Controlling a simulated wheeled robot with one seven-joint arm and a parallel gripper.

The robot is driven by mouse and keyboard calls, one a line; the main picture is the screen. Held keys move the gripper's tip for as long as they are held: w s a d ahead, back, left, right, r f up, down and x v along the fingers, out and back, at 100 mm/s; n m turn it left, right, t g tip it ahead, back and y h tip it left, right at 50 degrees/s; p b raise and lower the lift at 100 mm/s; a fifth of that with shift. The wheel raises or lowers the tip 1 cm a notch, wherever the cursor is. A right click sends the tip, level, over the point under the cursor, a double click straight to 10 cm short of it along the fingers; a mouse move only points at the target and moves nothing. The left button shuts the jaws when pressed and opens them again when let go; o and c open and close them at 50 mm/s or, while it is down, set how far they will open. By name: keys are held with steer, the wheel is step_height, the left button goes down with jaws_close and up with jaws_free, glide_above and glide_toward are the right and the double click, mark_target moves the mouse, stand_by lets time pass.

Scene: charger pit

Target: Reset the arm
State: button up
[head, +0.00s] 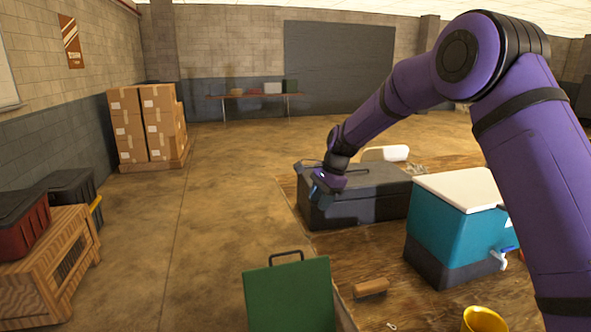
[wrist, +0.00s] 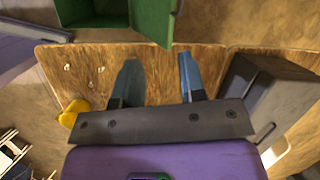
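My gripper (head: 327,188) is at the end of my purple arm, which reaches out from the right. In the head view it appears in front of the dark case, and I cannot tell whether it touches it. In the wrist view the two blue-grey fingers of my gripper (wrist: 157,62) are spread apart. Only brown wooden surface shows between them, so the gripper looks empty.
The dark case (head: 370,197) and a teal cooler (head: 450,225) with a white lid stand on the wooden surface. A green panel with a handle (head: 288,295), a wooden block (head: 371,287) and a yellow cup (head: 484,320) are nearer.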

steer(key=s+d+r+n+t+h, duration=0.1)
steer(key=s+d+r+n, duration=0.2)
steer(key=s+d+r, duration=0.55)
steer(key=s+d+r+n+t+h, duration=0.1)
steer(key=s+d+r+n+t, duration=0.3)
steer(key=s+r, duration=0.7)
steer(key=s+d+n, duration=0.2)
steer(key=s+d, duration=0.3)
steer(key=s, duration=0.7)
steer(key=s+d+n+h, duration=0.1)
steer(key=s+d+n, duration=0.2)
steer(key=s, duration=1)
steer(key=d, duration=0.2)
steer(key=shift+s+d+f+h, duration=0.25)
steer(key=shift+s+d+h, duration=0.05)
